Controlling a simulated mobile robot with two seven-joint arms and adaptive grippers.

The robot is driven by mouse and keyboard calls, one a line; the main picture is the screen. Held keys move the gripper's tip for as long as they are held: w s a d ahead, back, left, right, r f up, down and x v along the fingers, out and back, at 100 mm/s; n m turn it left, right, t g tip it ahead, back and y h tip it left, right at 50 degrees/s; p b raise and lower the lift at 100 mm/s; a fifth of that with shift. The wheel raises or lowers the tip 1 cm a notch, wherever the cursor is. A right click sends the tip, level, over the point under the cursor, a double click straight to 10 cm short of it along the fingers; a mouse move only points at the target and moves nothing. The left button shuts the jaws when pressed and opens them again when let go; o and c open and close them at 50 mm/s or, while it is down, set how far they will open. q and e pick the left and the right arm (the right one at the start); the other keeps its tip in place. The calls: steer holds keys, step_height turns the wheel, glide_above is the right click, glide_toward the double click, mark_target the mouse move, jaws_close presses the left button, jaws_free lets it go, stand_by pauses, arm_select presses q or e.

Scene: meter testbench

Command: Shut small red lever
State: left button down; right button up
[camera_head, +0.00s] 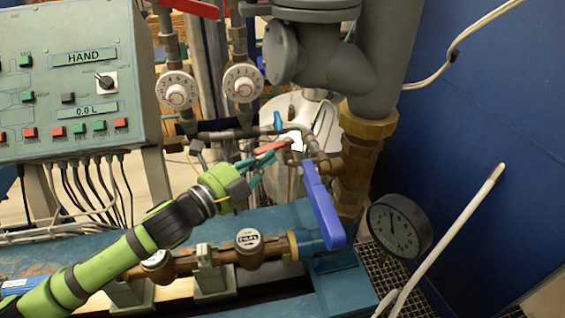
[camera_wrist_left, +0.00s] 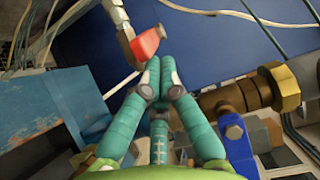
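The small red lever (camera_head: 271,146) sits on a thin pipe joint near the middle of the head view, lying nearly level. In the left wrist view the red lever (camera_wrist_left: 147,43) shows just ahead and left of the fingertips, on a metal pipe. My left gripper (camera_head: 262,160) reaches in from the lower left, its teal fingertips close below the lever. In the left wrist view the fingers of my left gripper (camera_wrist_left: 159,66) come together with nothing seen between them. I cannot tell whether they touch the lever. My right gripper is not in view.
A large blue lever (camera_head: 322,205) stands right of the gripper, with a brass pipe (camera_head: 360,165) behind it. A small blue lever (camera_head: 277,122) is just above. A pressure gauge (camera_head: 399,226) is at lower right, a control panel (camera_head: 70,80) at left. Another red lever (camera_head: 195,8) is at the top.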

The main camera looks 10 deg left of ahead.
arm_select(q)
steer(key=shift+w+a, duration=0.5)
steer(key=shift+a, duration=0.3)
steer(key=shift+p, duration=0.3)
